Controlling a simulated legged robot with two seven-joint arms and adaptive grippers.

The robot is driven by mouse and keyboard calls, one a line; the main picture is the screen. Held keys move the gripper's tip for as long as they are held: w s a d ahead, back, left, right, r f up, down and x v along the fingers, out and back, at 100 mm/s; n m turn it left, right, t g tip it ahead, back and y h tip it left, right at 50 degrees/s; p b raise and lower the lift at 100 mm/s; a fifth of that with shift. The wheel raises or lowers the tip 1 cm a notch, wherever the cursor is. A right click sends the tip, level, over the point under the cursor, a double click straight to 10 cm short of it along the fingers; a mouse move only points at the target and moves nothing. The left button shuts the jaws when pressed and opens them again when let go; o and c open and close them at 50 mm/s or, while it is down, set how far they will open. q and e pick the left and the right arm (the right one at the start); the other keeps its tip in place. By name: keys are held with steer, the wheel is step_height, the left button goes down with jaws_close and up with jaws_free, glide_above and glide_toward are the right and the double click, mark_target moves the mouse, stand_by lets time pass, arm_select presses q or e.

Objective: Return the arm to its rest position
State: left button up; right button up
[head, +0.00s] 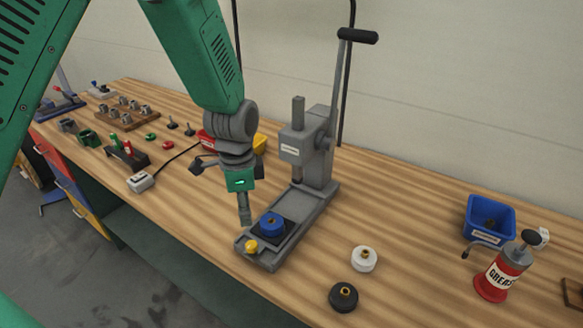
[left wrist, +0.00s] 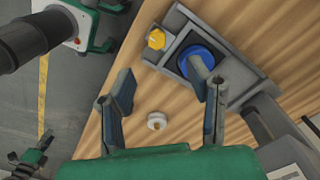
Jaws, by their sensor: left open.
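My left arm comes down from the top left of the head view. My left gripper (head: 245,207) hangs over the front part of the grey arbor press (head: 317,150), close to the blue round piece (head: 270,222) on its base. In the left wrist view the two fingers of the gripper (left wrist: 160,87) are spread apart with nothing between them. The blue piece (left wrist: 203,60) shows partly behind one finger. A dark and green part (left wrist: 32,158) at the lower left looks like my right gripper; its jaws are too small to read.
A yellow knob (head: 251,246) sits at the press's front end. White (head: 364,259) and black (head: 343,297) round pieces lie to the right. A blue bin (head: 489,219) and red grease can (head: 497,275) stand farther right. A cabled grey box (head: 141,181) lies left. The wall closes the back.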

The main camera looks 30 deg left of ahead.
arm_select(q)
steer(key=s+d+f+n, duration=0.2)
steer(key=s+f+n, duration=0.3)
steer(key=s+f, duration=0.6)
steer(key=s+d+f+n, duration=0.1)
steer(key=s+f+n, duration=0.4)
steer(key=s+f, duration=0.65)
step_height(320, 180, down, 11)
steer(key=d+b, duration=0.1)
steer(key=b, duration=1.3)
steer(key=shift+d+f+m+t+b, duration=0.2)
steer(key=shift+d+m+t+b, duration=0.1)
steer(key=shift+d+m+b, duration=0.1)
